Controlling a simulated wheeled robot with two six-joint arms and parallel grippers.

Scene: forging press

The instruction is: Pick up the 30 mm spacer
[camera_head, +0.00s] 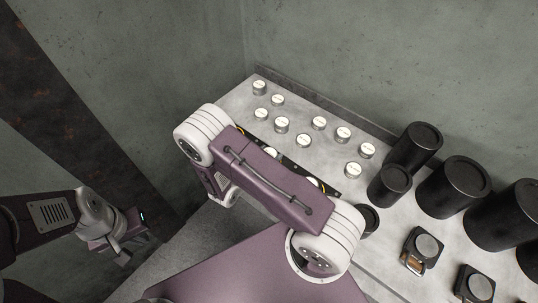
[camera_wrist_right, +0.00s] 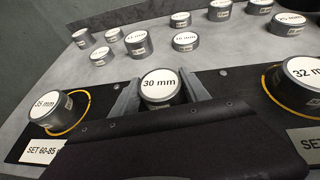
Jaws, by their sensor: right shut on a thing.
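The 30 mm spacer (camera_wrist_right: 160,88), a short dark cylinder with a white labelled top, sits upright at the black strip in the right wrist view. My right gripper (camera_wrist_right: 160,98) is shut on it, one grey finger on each side. In the head view my right arm covers that gripper, and I cannot tell which spacer there is the 30 mm one. My left gripper (camera_head: 127,243) hangs at the lower left, away from the spacers; its fingers are too unclear to judge.
A 35 mm spacer (camera_wrist_right: 45,108) stands left and a 32 mm spacer (camera_wrist_right: 298,80) right, each with a yellow ring at its base. Several more spacers (camera_head: 319,123) stand behind on the grey table (camera_head: 237,98). Tall black cylinders (camera_head: 454,188) stand at the right. A wall rises behind.

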